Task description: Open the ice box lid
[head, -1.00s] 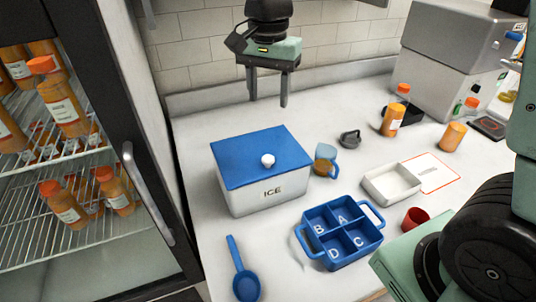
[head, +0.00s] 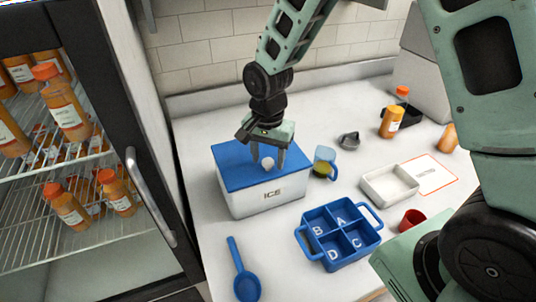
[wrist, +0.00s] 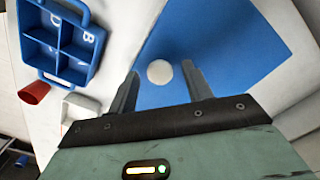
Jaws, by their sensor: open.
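The white ice box (head: 262,197) marked ICE stands on the counter, and its blue lid (head: 232,164) lies flat and closed on top. A round white knob (head: 267,163) sits on the lid near its front edge. My gripper (head: 268,165) points down over the lid with its fingers on either side of the knob. In the wrist view the white knob (wrist: 159,71) shows between the two open fingers (wrist: 159,80), with gaps at both sides, against the blue lid (wrist: 215,40). I cannot tell whether the fingertips touch the lid.
A blue divided tray (head: 302,232) and a blue scoop (head: 246,285) lie in front. A cup with a blue handle (head: 325,162) stands close to the box's right side. A white tray (head: 390,185) and red cup (head: 412,219) are right. The fridge (head: 150,200) is left.

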